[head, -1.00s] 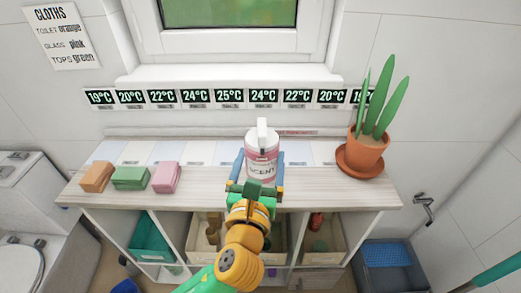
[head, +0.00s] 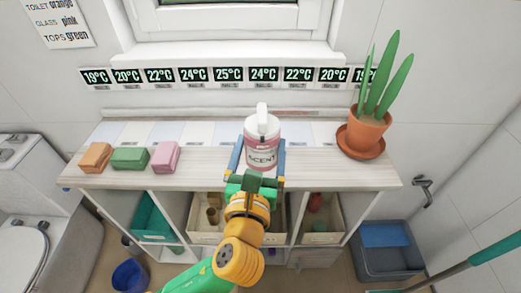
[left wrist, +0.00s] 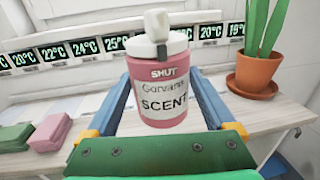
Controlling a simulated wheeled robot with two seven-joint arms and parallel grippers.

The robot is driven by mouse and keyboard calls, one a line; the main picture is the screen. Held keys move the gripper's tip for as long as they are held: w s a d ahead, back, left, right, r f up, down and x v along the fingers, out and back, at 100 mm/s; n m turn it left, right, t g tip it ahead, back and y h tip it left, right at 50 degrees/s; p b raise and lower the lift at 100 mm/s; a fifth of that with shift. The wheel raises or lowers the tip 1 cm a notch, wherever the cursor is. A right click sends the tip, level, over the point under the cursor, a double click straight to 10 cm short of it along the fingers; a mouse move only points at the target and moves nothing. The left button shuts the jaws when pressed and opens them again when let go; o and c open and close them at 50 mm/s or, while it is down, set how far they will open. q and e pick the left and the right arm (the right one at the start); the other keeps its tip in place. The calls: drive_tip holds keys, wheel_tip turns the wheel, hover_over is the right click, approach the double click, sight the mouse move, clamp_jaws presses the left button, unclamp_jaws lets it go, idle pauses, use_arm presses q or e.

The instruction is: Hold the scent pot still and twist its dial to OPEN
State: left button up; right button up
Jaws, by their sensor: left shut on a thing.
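The scent pot (head: 262,150) is a pink cylinder with a white label reading SCENT. It stands upright on the cart's wooden top. Its white dial (left wrist: 157,43) with a raised grip is on top, and the word SHUT shows on the pink band just below it in the left wrist view. My left gripper (head: 261,148) comes from the front, with one blue finger on each side of the pot, shut on its body. The fingers also flank the pot (left wrist: 163,98) in the left wrist view. My right gripper is not in view.
Orange, green and pink folded cloths (head: 130,158) lie on the left of the top. A potted plant (head: 363,132) stands on the right. A row of temperature displays (head: 228,75) lines the wall behind. A blue bucket (head: 130,277) and a grey crate (head: 385,263) are on the floor.

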use_arm(q)
drive_tip(key=w+f+b, duration=0.3)
drive_tip(key=w+f, duration=0.1)
drive_tip(key=w, duration=0.1)
drive_tip(key=w+f+b, duration=0.3)
drive_tip(key=w+f, duration=0.2)
drive_tip(key=shift+w+f+b, duration=0.15)
drive_tip(key=shift+f+b, duration=0.1)
drive_tip(key=shift+b, duration=0.1)
drive_tip(key=shift+w+f, duration=0.3)
drive_tip(key=shift+w, duration=0.2)
drive_tip(key=shift+f+b, duration=0.25)
drive_tip(key=shift+b, duration=0.1)
